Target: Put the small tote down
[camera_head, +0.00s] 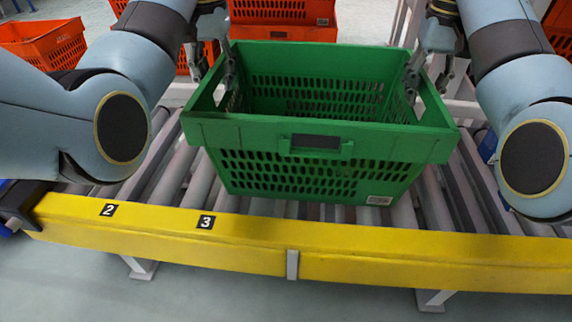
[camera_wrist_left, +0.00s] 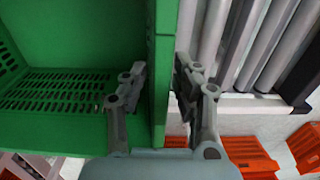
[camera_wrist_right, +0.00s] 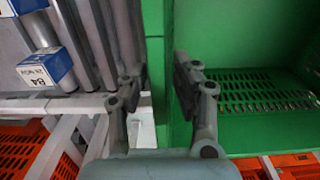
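The small tote (camera_head: 316,142) is green with slotted walls and stands upright over the conveyor rollers in the head view. It is empty as far as I can see. My left gripper (camera_head: 213,72) has one finger inside and one outside its left wall, and the left wrist view shows the fingers (camera_wrist_left: 160,85) closed around that wall (camera_wrist_left: 160,60). My right gripper (camera_head: 428,82) straddles the right wall the same way; the right wrist view shows its fingers (camera_wrist_right: 160,80) around the wall (camera_wrist_right: 155,30). I cannot tell whether the tote's base touches the rollers.
The roller conveyor (camera_head: 165,178) has a yellow front rail (camera_head: 240,240) with labels 2 and 3. Free rollers show on both sides of the tote. Orange totes (camera_head: 45,45) stand behind. A blue and white box (camera_wrist_right: 45,65) shows in the right wrist view.

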